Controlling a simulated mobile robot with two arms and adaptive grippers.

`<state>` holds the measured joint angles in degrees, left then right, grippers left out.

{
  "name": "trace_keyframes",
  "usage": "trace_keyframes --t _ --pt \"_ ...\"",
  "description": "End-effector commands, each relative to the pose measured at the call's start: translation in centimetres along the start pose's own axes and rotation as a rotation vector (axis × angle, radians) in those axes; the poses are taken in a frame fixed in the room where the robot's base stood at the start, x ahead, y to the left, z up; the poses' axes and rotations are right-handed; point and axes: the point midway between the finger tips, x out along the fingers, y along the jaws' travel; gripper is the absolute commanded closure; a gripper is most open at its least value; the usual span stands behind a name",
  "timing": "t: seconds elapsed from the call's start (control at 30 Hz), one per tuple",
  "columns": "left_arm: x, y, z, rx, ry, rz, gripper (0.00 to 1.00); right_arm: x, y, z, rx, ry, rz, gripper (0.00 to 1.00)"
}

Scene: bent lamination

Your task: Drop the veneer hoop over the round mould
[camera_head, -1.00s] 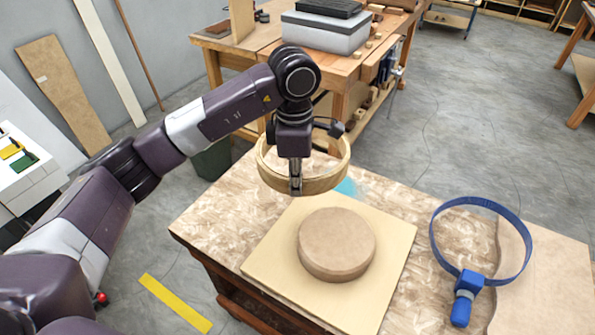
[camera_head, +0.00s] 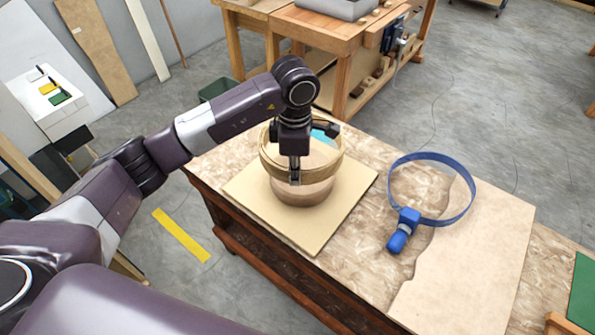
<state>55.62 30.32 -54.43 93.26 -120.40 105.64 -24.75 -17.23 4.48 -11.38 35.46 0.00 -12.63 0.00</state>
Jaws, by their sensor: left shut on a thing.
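The veneer hoop (camera_head: 331,170) is a thin, pale wooden ring, roughly level. My left gripper (camera_head: 294,178) points down and is shut on the near side of its wall. The round mould (camera_head: 303,195) is a thick brown disc on a square pale board (camera_head: 327,222) on the workbench. The hoop overlaps the mould in the head view, and the mould's lower side shows below the hoop's near wall. The hoop and gripper hide part of the mould's top, so I cannot tell the exact gap between them. My right gripper is not in view.
A blue band clamp (camera_head: 404,230) with a wide loop lies to the right on the workbench (camera_head: 345,265). A thin tan sheet (camera_head: 480,260) covers the bench's right part. A second wooden bench (camera_head: 322,45) stands behind. A yellow strip (camera_head: 181,236) marks the floor.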

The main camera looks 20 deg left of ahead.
Motion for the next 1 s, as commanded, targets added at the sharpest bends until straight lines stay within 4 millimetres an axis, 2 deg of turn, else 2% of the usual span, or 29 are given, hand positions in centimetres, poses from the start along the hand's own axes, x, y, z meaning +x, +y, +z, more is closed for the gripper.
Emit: trace_keyframes --t 0.17,0.57,1.0 --pt "0.9 -0.1 0.1 0.002 -0.002 -0.001 1.00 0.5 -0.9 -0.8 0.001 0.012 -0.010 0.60" --pt "3.3 -0.1 0.1 0.001 -0.001 -0.001 1.00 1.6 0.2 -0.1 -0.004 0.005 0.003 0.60" --pt "6.0 -0.1 0.1 0.002 -0.002 0.000 1.00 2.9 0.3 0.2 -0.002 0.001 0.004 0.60"
